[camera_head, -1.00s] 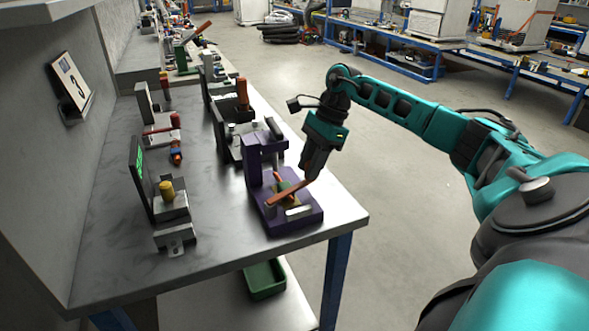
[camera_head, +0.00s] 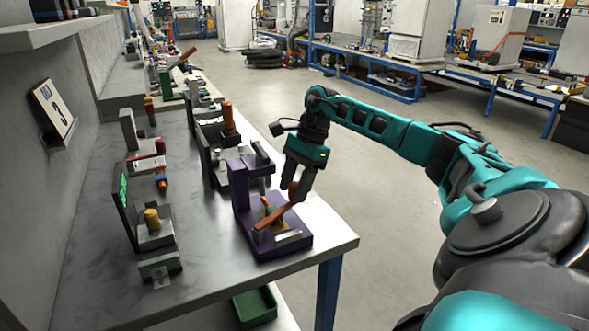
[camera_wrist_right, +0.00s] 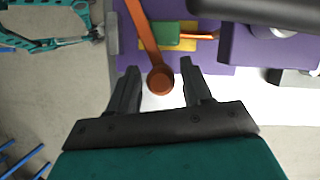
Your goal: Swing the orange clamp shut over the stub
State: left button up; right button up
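The orange clamp (camera_head: 276,216) is a long bar slanting up to the right over a purple fixture (camera_head: 289,248) near the bench's front corner. In the right wrist view the clamp (camera_wrist_right: 144,32) ends in a round knob (camera_wrist_right: 160,81). My right gripper (camera_head: 299,194) is at that end, and in the wrist view its two fingers (camera_wrist_right: 159,68) stand apart on both sides of the knob with gaps. A green block (camera_wrist_right: 166,34) lies beside the bar. I cannot tell for sure which part is the stub. My left gripper does not show in the head view.
A purple upright (camera_head: 241,205) rises at the fixture's back. A black fixture (camera_head: 225,160) stands behind it, and a small screen with a yellow knob (camera_head: 152,219) stands to the left. A green bin (camera_head: 255,306) is below the bench. The floor right of the bench is clear.

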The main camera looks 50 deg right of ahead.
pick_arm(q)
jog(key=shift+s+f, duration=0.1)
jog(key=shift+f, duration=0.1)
pick_arm(e)
jog(key=shift+o, duration=0.5)
jog(key=shift+r, duration=0.1)
pick_arm(q)
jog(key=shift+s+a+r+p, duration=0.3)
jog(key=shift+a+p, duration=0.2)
jog(key=shift+p, duration=0.5)
pick_arm(e)
jog(key=v, duration=1.2)
jog(key=shift+d+r, duration=0.25)
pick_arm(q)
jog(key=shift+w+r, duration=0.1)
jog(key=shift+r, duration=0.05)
pick_arm(e)
jog(key=shift+s, duration=0.1)
